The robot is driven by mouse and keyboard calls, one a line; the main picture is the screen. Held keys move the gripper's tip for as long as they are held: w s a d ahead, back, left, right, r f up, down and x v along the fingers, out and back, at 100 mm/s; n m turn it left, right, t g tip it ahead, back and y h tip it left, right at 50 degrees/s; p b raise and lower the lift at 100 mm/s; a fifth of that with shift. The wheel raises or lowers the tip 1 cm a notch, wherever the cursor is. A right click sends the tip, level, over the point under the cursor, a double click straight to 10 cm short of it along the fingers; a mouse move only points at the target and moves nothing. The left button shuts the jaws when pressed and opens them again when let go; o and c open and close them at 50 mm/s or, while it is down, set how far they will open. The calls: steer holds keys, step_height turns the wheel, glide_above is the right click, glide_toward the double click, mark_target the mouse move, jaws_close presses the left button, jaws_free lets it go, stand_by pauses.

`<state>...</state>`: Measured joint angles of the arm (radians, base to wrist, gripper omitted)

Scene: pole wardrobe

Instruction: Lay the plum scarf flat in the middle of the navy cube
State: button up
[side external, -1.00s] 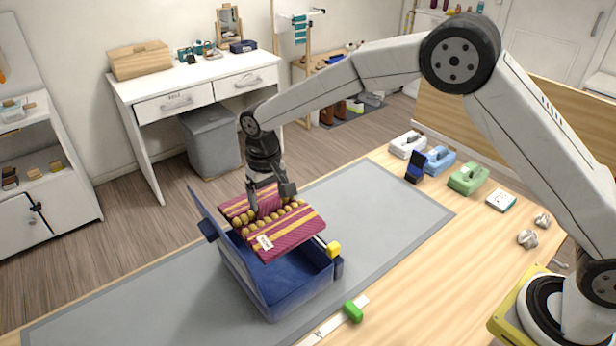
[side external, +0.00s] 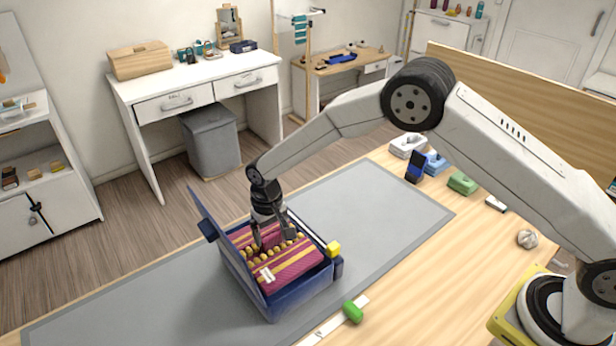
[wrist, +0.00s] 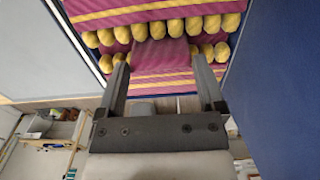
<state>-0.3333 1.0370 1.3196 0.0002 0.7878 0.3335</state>
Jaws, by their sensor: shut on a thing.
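The plum scarf (side external: 290,262), folded, with yellow stripes and a row of yellow bobbles, lies level inside the open navy cube (side external: 280,302). It spans most of the opening between the walls. My gripper (side external: 273,240) reaches down into the cube and is shut on the scarf near the bobbles. In the wrist view, my gripper (wrist: 163,85) has the raised middle fold of the scarf (wrist: 160,53) between its fingers. The navy wall (wrist: 262,80) of the cube stands to the right there. The cube floor is hidden under the scarf.
The cube's lid (side external: 222,240) stands raised on the left. The grey mat (side external: 380,215) is clear to the right.

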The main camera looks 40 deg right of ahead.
mark_target(271, 236)
steer(key=shift+f, duration=1.6)
steer(key=shift+f, duration=1.9)
steer(key=o, duration=0.8)
steer(key=shift+r, duration=6)
